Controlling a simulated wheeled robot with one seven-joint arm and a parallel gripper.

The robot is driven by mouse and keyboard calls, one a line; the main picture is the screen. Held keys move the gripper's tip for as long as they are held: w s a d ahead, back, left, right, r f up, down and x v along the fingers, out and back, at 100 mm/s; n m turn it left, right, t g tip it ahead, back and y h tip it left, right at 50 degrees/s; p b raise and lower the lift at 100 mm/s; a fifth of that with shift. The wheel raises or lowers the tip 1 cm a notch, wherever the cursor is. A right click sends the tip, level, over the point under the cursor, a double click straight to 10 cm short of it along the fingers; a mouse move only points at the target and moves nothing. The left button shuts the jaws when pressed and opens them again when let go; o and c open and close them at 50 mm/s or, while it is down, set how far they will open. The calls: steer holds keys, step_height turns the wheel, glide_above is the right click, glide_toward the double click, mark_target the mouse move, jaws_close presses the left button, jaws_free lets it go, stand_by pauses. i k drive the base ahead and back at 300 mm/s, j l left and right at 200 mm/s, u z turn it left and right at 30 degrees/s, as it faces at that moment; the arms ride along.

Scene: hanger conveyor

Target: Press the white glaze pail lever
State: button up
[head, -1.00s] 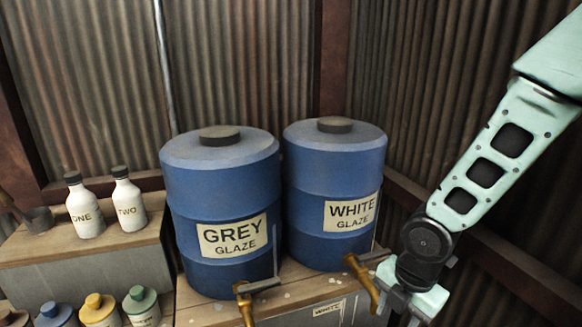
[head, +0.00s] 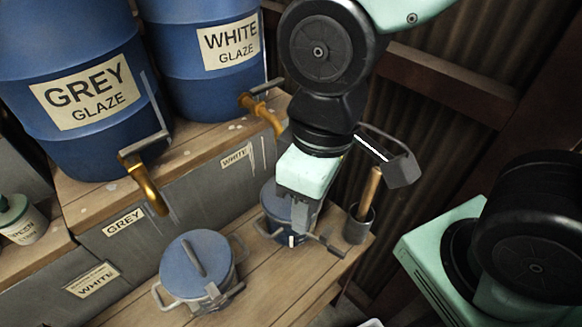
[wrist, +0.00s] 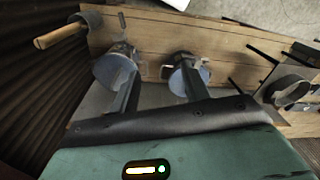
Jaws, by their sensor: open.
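A blue pail (head: 272,214) stands on the lower wooden shelf under the white glaze drum (head: 215,55). My gripper hides much of it. A grey lever (head: 326,246) sticks out at its right front. My gripper (head: 298,234) points down in front of this pail, with its fingers apart and empty; whether it touches the lever I cannot tell. A second blue pail (head: 193,262) with a lid and a front lever (head: 219,297) stands to the left. In the wrist view, the two pails (wrist: 112,70) (wrist: 190,78) show beyond the spread fingers (wrist: 160,78).
The grey glaze drum (head: 70,90) stands left of the white one. Brass taps (head: 146,186) (head: 265,113) jut out above the pails. A wooden-handled tool (head: 369,190) stands in a dark cup (head: 358,226) right of my gripper. Corrugated wall closes the right side.

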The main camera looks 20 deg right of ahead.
mark_target(327, 230)
steer(key=k+j, duration=0.8)
steer(key=j, duration=0.15)
steer(key=j+z, duration=0.05)
